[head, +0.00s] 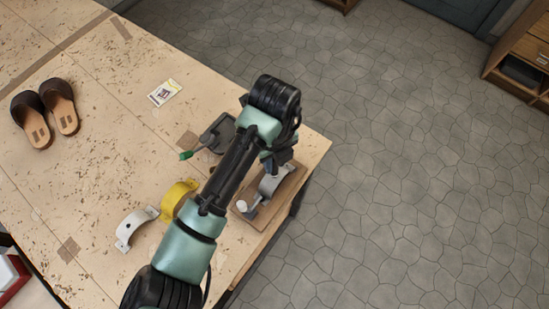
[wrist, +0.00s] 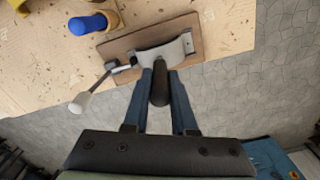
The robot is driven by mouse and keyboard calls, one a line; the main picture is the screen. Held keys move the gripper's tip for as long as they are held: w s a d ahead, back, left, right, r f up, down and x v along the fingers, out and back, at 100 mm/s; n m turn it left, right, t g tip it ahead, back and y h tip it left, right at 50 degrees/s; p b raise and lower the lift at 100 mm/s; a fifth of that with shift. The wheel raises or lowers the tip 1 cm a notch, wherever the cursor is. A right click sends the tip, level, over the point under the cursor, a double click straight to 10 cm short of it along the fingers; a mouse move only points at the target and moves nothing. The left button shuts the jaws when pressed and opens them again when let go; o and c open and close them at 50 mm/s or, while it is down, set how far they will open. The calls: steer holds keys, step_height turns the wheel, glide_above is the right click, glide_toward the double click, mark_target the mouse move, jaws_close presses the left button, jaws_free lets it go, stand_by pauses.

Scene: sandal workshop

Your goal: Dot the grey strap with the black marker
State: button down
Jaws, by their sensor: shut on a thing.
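The grey strap (head: 270,184) lies curved on a brown wooden board (head: 286,192) near the bench's right edge; it also shows in the wrist view (wrist: 153,54). A clamp with a pale handle (wrist: 82,102) stands at the strap's left end there. My gripper (wrist: 160,76) is shut on the black marker (wrist: 160,90), held between its two blue fingers. The marker's far end is in front of the strap in the wrist view; I cannot tell whether it touches. In the head view my arm hides the marker and the fingertips.
A yellow strap (head: 174,198) and a white strap (head: 131,228) lie left of the board. A blue-topped object (wrist: 88,24) is near the board. A green-tipped object (head: 186,155), a card (head: 164,92) and brown sandals (head: 60,105) are farther left. The bench edge drops to stone floor.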

steer(key=shift+r, duration=0.1)
step_height(320, 180, up, 7)
steer(key=p, duration=0.5)
steer(key=shift+f, duration=0.2)
stand_by(0.5)
